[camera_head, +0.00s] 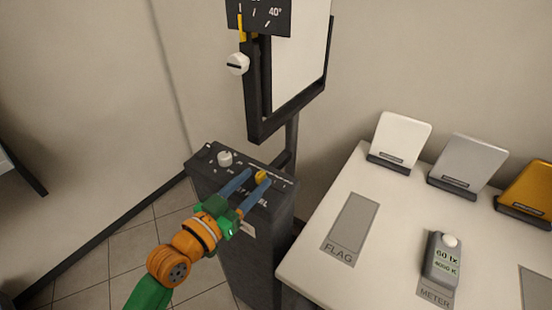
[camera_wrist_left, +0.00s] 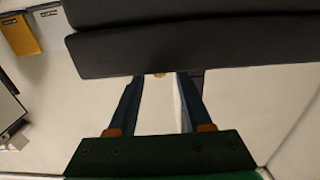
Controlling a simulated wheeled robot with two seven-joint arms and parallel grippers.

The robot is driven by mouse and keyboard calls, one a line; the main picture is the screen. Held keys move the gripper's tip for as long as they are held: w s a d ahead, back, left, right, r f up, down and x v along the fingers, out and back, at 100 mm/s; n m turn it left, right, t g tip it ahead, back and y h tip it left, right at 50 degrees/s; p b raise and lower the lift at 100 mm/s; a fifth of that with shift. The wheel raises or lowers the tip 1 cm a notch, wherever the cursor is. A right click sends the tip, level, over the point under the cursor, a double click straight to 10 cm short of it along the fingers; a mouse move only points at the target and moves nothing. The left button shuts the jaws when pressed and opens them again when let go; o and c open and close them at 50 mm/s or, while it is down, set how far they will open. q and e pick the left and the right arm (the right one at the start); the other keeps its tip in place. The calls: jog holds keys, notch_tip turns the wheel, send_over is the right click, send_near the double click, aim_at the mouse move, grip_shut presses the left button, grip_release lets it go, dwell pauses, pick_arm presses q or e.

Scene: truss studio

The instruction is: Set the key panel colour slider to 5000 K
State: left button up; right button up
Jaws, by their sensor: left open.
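The key panel's dark control box (camera_head: 232,248) stands left of the table, with markings on its sloped top that are too small to read. The yellow slider cap (camera_head: 262,175) is on that top face. My left gripper (camera_head: 259,178) reaches in from the lower left, its two blue fingers apart with the cap between their tips; I cannot tell whether they touch it. The meter (camera_head: 443,260) shows 60 lx and 4000 K. My right gripper is out of view.
A white knob (camera_head: 225,158) is beside the slider on the box. Above stands a dark panel frame (camera_head: 253,95) with another white knob (camera_head: 237,64). The white table (camera_head: 385,225) holds white (camera_head: 402,138), grey (camera_head: 468,161) and yellow (camera_head: 530,187) cards and a FLAG mark (camera_head: 350,228).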

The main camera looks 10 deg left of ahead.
aim_at(269, 174)
pick_arm(q)
jog(key=x, duration=0.5)
jog(key=shift+w+d+r+p, duration=0.15)
jog(key=shift+w+p, duration=0.15)
jog(key=shift+p, duration=0.05)
jog(key=shift+w+d, duration=0.15)
jog(key=shift+w, duration=0.25)
jog(key=shift+s, duration=0.1)
grip_shut()
dwell(0.5)
